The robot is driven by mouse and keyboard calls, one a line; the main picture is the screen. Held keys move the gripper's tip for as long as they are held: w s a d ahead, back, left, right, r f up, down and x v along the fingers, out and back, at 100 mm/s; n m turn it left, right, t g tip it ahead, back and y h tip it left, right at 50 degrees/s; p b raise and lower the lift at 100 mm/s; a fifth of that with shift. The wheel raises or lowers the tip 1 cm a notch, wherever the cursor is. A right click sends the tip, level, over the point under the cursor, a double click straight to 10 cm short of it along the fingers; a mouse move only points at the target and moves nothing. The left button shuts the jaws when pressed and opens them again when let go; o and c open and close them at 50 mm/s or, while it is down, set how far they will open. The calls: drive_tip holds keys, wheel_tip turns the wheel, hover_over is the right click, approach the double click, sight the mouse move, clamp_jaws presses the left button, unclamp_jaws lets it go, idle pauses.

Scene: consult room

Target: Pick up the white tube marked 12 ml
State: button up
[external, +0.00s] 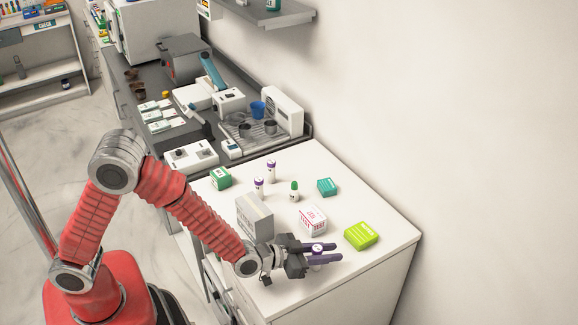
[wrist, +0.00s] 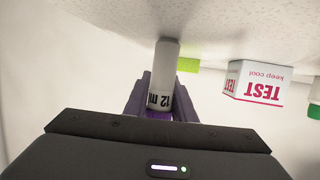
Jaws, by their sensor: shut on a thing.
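A white tube (wrist: 163,75) with dark "12 ml" lettering shows in the wrist view, between the purple fingers of my gripper (wrist: 158,100). In the external view, my gripper (external: 315,252) is at the front of the white counter, shut on the tube. The tube's top (external: 317,247) shows between the fingers there; its lower part is mostly hidden. In the wrist view the tube's far end meets or nearly meets the counter surface; I cannot tell whether it touches. Two similar white tubes with purple caps (external: 259,187) (external: 271,171) stand further back.
A white and pink TEST box (external: 312,220) stands just behind my gripper, a grey box (external: 254,217) to its left, and a lime box (external: 361,236) to its right. A green-capped bottle (external: 294,191) and two green boxes (external: 221,178) (external: 326,187) stand further back. The front right counter is clear.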

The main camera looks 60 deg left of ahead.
drive_tip(key=shift+r, duration=0.15)
wheel_tip(320, 180, up, 10)
drive_tip(key=shift+f, duration=0.1)
idle(0.6)
idle(0.5)
